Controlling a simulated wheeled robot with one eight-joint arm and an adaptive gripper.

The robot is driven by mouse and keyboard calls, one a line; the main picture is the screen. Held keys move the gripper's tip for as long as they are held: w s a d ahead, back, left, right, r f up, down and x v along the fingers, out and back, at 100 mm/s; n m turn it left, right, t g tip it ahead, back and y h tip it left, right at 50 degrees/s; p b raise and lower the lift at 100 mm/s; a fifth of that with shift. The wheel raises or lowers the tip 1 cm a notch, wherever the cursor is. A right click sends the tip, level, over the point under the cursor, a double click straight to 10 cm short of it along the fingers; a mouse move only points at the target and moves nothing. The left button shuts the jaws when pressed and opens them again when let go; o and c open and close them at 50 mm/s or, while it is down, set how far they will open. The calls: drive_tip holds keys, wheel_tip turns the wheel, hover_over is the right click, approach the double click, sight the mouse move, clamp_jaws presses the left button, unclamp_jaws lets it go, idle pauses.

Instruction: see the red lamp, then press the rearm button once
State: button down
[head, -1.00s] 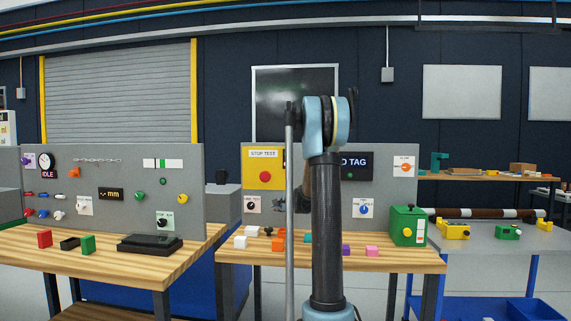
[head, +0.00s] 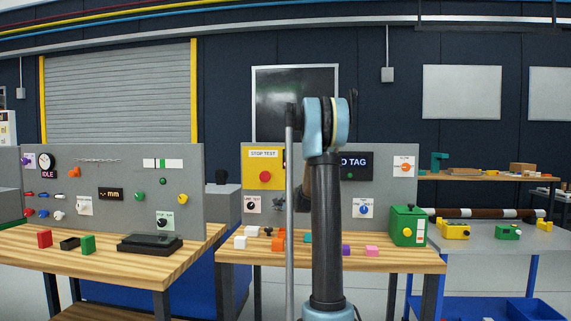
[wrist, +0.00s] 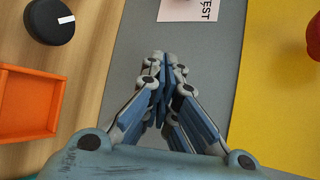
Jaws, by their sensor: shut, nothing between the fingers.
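The right panel has a yellow STOP TEST plate (head: 263,155) with a round red button (head: 265,176); the red button (wrist: 314,36) also shows at the right edge of the wrist view. No lamp clearly lit red is visible. I cannot make out a rearm label; a green button (head: 350,176) sits under the partly hidden TAG display (head: 357,162). My gripper (wrist: 160,68) is shut and empty, in front of bare grey panel beside the yellow plate. A white label ending in TEST (wrist: 189,8) is just beyond the fingertips. In the head view, my arm partly hides this area.
The wooden bench (head: 400,262) holds several coloured blocks and a green box (head: 408,225). In the wrist view, an orange tray (wrist: 27,70) and a black round piece (wrist: 50,20) lie left of the gripper. A left panel (head: 120,160) carries other buttons and an IDLE display (head: 48,174).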

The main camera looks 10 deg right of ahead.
drive_tip(key=shift+w+d, duration=0.1)
drive_tip(key=shift+w, duration=0.3)
idle(0.5)
drive_tip(key=shift+s, duration=0.1)
drive_tip(key=shift+s+a, duration=0.3)
drive_tip(key=shift+s, duration=0.5)
drive_tip(key=shift+s+a, duration=0.3)
drive_tip(key=shift+s, duration=0.65)
drive_tip(key=shift+s+a, duration=0.3)
drive_tip(key=shift+s, duration=0.65)
drive_tip(key=shift+s+a, duration=0.3)
drive_tip(key=shift+s, duration=0.65)
